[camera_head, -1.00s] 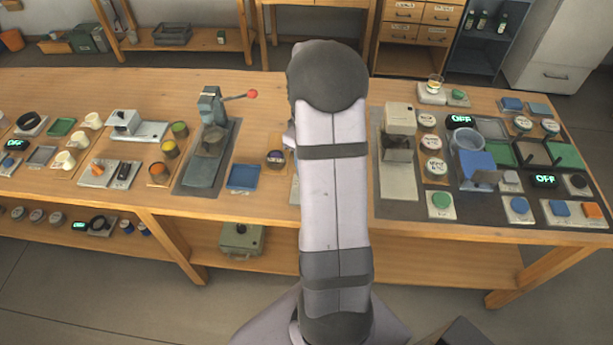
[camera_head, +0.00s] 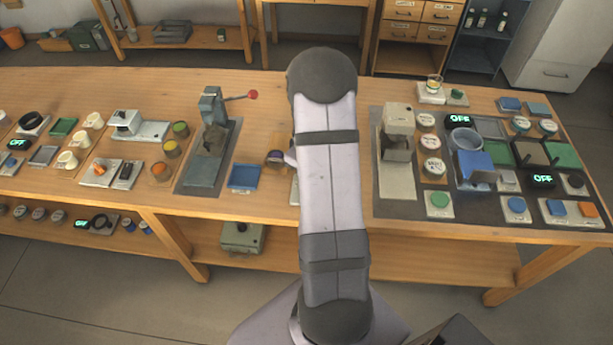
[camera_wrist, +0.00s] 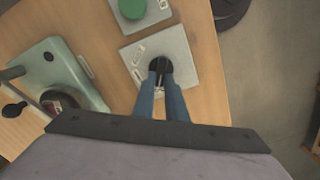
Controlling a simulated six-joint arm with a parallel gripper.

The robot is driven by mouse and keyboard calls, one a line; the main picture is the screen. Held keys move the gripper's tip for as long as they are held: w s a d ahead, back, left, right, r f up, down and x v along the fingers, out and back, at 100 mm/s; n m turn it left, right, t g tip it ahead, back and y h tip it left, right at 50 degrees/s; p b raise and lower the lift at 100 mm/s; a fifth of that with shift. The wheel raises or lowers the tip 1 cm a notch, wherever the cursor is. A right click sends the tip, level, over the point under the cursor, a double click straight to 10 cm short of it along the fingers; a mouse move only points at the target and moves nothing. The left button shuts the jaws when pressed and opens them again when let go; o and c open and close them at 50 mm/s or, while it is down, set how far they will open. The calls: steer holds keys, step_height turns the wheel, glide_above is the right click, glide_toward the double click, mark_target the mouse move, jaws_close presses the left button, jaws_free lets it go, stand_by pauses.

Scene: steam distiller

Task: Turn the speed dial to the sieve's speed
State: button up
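In the wrist view, a black round dial (camera_wrist: 161,64) sits on a pale grey plate (camera_wrist: 181,45) with small white labels at its left side. My gripper (camera_wrist: 160,73) has its two blue fingers at the dial, a narrow gap apart, and the tips cover the dial's near part. Whether the fingers press on it is not clear. The dial's pointer and the label writing cannot be read. In the head view my arm hides the gripper and the dial.
A green button (camera_wrist: 132,8) on its own plate lies beyond the dial. A grey-green machine (camera_wrist: 62,70) with a dark jar stands on the left. The wooden table ends to the right of the dial plate. In the head view, a lever press (camera_head: 211,125) stands left of my arm.

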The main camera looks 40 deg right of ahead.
jaws_close()
steer(key=shift+m, duration=0.3)
steer(key=m, duration=0.4)
steer(key=shift+d, duration=0.35)
steer(key=m, duration=0.6)
steer(key=shift+d, duration=0.3)
steer(key=o, duration=0.6)
jaws_free()
steer(key=shift+s, duration=0.1)
